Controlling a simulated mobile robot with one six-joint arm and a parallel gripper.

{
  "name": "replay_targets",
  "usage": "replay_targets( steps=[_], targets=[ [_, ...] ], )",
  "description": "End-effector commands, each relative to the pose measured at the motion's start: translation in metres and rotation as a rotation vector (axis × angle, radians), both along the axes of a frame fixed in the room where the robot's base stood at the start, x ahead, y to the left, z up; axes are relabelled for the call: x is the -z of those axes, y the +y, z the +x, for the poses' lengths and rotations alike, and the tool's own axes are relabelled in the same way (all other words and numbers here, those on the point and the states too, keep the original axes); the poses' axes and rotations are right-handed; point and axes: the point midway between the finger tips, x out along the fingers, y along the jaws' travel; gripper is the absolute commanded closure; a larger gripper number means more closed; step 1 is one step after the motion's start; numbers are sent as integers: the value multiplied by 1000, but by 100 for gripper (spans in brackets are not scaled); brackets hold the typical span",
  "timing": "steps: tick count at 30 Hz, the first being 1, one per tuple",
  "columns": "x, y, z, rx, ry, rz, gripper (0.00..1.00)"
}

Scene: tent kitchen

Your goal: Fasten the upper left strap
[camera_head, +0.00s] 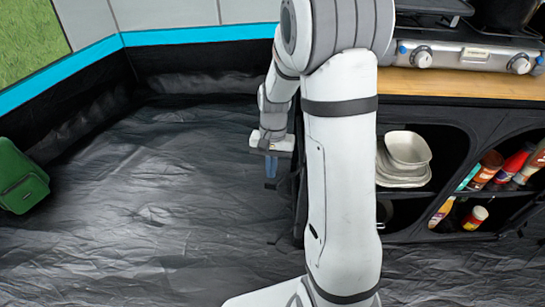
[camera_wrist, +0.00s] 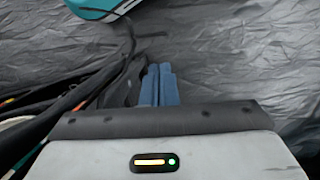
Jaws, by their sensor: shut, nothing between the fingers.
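My gripper (camera_head: 271,184) points down over the dark floor, just left of the black fabric storage unit (camera_head: 302,215). Its two blue fingers also show side by side in the wrist view (camera_wrist: 158,84); they are shut with nothing between them. In the wrist view, a dark fabric edge (camera_wrist: 128,60) runs just left of the fingers. I cannot make out the upper left strap for certain in either view. My arm hides much of the unit's left side in the head view.
The unit's shelves hold pale dishes (camera_head: 407,150) and several bottles. A stove (camera_head: 470,55) stands on its wooden top (camera_head: 450,86). A green case (camera_head: 22,182) lies at the far left. The crinkled dark floor (camera_head: 150,215) between is clear.

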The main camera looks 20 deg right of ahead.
Motion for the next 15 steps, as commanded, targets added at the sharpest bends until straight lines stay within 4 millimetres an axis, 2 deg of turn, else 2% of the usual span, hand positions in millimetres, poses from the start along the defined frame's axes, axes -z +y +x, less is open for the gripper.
replay_targets(
  steps=[6, 15],
  targets=[
    [0, 8, -17, 2, 0, 0, 100],
    [-1, 9, -18, 2, 0, 0, 100]
  ],
)
